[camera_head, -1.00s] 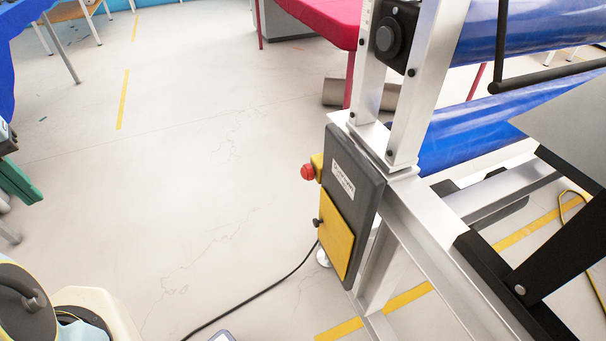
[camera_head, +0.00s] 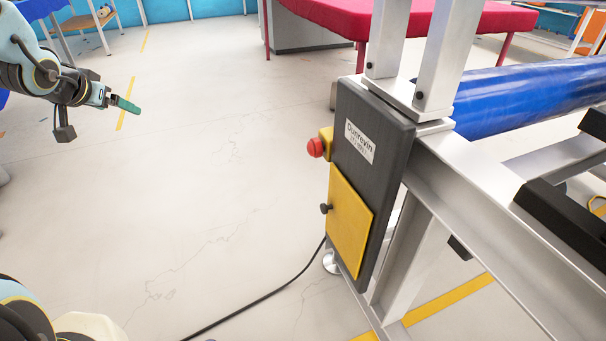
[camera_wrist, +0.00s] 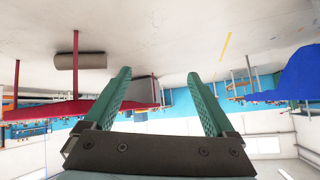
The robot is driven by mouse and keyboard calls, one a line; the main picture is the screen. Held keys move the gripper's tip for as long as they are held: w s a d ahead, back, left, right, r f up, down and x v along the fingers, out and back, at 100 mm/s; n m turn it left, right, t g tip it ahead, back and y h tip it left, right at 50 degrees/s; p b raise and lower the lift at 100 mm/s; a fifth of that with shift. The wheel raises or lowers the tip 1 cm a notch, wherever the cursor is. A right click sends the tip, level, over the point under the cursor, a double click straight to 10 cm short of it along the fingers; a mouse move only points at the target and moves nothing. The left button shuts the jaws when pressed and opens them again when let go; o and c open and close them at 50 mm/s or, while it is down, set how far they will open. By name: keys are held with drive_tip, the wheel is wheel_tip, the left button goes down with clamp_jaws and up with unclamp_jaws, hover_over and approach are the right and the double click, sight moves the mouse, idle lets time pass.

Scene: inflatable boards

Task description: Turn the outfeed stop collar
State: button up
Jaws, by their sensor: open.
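A red mushroom-shaped button (camera_head: 315,148) sits on a yellow housing at the left side of a dark control box (camera_head: 378,165) on the machine's metal frame. No part is clearly marked as the outfeed stop collar; any collar around the button is too small to make out. A yellow panel (camera_head: 349,222) with a small black knob (camera_head: 325,208) is below the button. My gripper (camera_head: 125,105) is at the upper left in the head view, well apart from the box. In the wrist view its green fingers (camera_wrist: 159,73) are spread and empty.
A blue roll (camera_head: 530,95) lies across the machine at the right. A red-topped table (camera_head: 450,20) stands behind it. A black cable (camera_head: 255,302) runs over the floor from the box. The floor (camera_head: 215,150) between my gripper and the box is clear.

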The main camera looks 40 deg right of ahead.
drive_tip(key=shift+o, duration=0.4)
drive_tip(key=s+d+f+m+g+h+b, duration=0.1)
drive_tip(key=d+f+m+h+b, duration=0.3)
drive_tip(key=d+f+b, duration=0.3)
drive_tip(key=d+h, duration=0.1)
drive_tip(key=d, duration=0.4)
drive_tip(key=shift+s+d+f+m+g+h+b, duration=0.2)
drive_tip(key=shift+s+d+m+g+h+b, duration=0.1)
drive_tip(key=shift+s+b, duration=0.1)
drive_tip(key=m+g+h+b, duration=0.5)
drive_tip(key=m+g+b, duration=0.5)
drive_tip(key=g+b, duration=0.35)
approach(308, 149)
drive_tip(key=b+x, duration=0.3)
drive_tip(key=x, duration=0.5)
drive_tip(key=shift+s+b, duration=0.15)
drive_tip(key=shift+b, duration=0.2)
drive_tip(key=shift+x, duration=0.85)
drive_tip(key=c, duration=1.4)
